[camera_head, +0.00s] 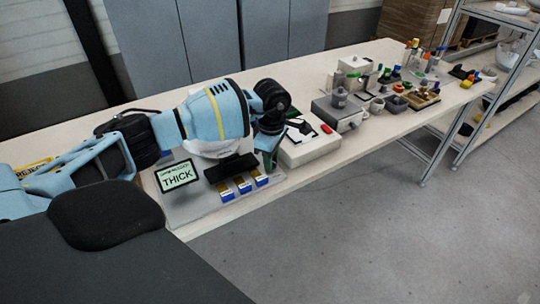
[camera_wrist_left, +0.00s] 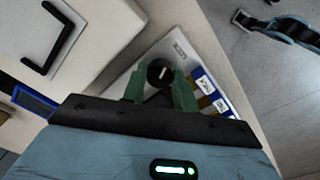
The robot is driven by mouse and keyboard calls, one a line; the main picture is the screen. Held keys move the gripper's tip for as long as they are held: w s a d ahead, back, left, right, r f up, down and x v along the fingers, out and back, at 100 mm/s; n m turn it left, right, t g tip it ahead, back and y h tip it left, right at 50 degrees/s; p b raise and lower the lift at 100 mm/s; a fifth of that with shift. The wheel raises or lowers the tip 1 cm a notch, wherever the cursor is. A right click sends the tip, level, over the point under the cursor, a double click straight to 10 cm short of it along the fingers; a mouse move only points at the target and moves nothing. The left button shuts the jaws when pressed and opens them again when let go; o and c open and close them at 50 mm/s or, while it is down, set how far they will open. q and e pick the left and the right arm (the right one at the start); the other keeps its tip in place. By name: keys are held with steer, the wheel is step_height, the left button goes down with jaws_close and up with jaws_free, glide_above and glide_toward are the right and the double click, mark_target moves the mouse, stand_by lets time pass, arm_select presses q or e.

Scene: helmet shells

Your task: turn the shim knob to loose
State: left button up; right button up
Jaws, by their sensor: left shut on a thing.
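The shim knob (camera_wrist_left: 160,72) is a round black dial with a white line, seen in the left wrist view between my left gripper's green fingers. My left gripper (camera_wrist_left: 159,90) is shut on it. In the head view my left gripper (camera_head: 270,140) reaches down at the right end of the grey station plate (camera_head: 205,208), and the knob itself cannot be made out there. A small display (camera_head: 177,175) on the station reads THICK. My right gripper cannot be made out.
Blue-and-yellow blocks with white labels (camera_head: 243,186) line the plate's front edge, close to the gripper. A white box with a black frame (camera_head: 310,148) stands just right. Fixtures and small parts crowd the table farther right. The grey floor (camera_head: 370,220) in front is clear.

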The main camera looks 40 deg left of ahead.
arm_select(q)
steer(key=n+p, duration=0.1)
steer(key=n, duration=0.3)
steer(key=shift+r+n+p, duration=0.2)
steer(key=shift+n+p, duration=0.1)
steer(key=shift+p, duration=0.05)
steer(key=n+p, duration=0.1)
steer(key=n, duration=0.2)
steer(key=shift+n, duration=0.3)
steer(key=shift+n+p, duration=0.55)
steer(key=shift+n, duration=0.55)
steer(key=shift+f+n+p, duration=0.1)
steer(key=shift+n+p, duration=0.2)
steer(key=shift+n, duration=0.7)
arm_select(e)
step_height(320, 180, up, 6)
steer(key=w+t, duration=0.1)
steer(key=w, duration=0.2)
steer(key=shift+d+f, duration=0.2)
steer(key=shift+d, duration=0.05)
arm_select(q)
steer(key=o, duration=1)
